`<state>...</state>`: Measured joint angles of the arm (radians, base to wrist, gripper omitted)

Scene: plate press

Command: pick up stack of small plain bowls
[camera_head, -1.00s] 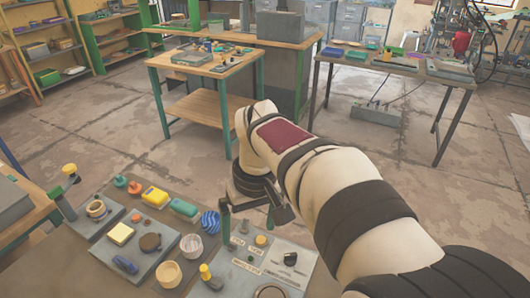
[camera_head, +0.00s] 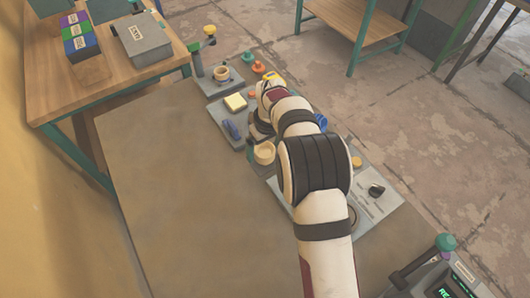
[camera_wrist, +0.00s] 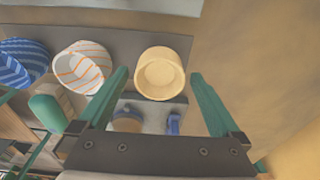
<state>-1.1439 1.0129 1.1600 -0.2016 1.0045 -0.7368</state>
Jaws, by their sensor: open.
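The stack of small plain bowls (camera_wrist: 160,76) is cream coloured and stands at the edge of a grey board in the wrist view. Its round opening shows, with an inner rim inside. It also shows in the head view (camera_head: 264,154), just left of my arm. My gripper (camera_wrist: 159,73) is open and empty, its green fingers spread to the left and right of the bowls in the picture. I cannot tell the height between fingers and bowls. In the head view my arm hides most of the gripper.
An orange-striped white bowl (camera_wrist: 83,68) and a blue striped bowl (camera_wrist: 22,63) stand left of the plain bowls. The brown tabletop (camera_head: 180,190) is clear at left.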

